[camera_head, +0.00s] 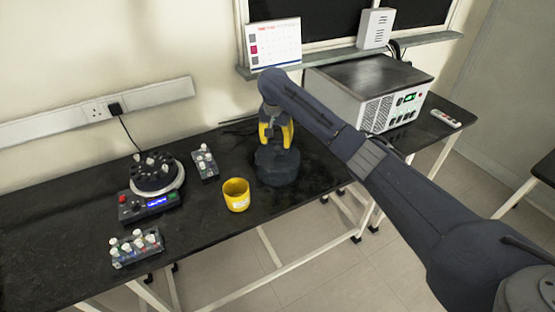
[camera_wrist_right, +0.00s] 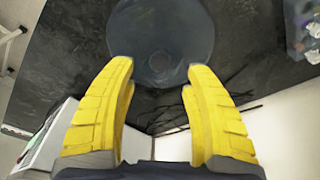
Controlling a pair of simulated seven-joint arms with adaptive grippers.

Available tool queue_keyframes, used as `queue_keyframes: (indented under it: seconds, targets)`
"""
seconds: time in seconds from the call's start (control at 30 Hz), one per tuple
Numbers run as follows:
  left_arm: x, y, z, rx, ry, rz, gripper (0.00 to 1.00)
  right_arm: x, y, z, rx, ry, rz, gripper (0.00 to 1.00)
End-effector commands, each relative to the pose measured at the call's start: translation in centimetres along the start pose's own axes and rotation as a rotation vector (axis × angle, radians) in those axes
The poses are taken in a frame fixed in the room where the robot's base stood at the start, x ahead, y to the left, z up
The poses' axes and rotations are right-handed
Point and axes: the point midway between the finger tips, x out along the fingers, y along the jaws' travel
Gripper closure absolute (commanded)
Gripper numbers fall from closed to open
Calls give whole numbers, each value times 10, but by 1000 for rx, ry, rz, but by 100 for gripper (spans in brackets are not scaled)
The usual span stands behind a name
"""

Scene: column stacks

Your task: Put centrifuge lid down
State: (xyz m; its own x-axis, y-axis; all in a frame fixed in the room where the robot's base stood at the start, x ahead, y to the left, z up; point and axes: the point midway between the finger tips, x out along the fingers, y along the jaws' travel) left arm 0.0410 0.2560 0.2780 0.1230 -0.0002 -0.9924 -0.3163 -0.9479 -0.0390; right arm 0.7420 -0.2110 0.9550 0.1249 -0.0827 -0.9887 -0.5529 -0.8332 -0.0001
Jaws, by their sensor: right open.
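The centrifuge lid (camera_head: 277,168) is a dark blue-grey round piece resting on the black table (camera_head: 75,211), right of the yellow cup. It also shows as a dark round disc (camera_wrist_right: 160,30) at the top of the right wrist view. My right gripper (camera_head: 275,146) has yellow fingers and points down just above the lid. My left gripper is out of view.
A yellow cup (camera_head: 236,195) stands between the centrifuge and the lid. A tube rack (camera_head: 204,163) stands behind the cup, and another rack (camera_head: 136,249) is at the front left. A large grey instrument (camera_head: 370,88) stands at the back right.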

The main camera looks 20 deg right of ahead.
Motion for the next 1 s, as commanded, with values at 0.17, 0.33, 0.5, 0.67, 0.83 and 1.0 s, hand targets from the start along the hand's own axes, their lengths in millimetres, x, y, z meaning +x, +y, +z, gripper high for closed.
queue_keyframes:
  seconds: [0.17, 0.33, 0.5, 0.67, 0.83, 1.0]
  targets:
    - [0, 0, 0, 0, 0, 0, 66, 15, 0, 1, 1, -3, 1, 48]
    - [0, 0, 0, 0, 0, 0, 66, 36, 0, 1, 0, -3, 1, 48]
    - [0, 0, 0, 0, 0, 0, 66, 49, 0, 0, 1, -1, 0, 48]
    - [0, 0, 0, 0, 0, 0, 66, 52, 0, 0, -1, 0, 0, 48]
    - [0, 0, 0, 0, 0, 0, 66, 52, 0, 0, -1, 0, 0, 46]
    - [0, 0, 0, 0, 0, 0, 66, 52, 0, 0, 0, 0, 0, 66]
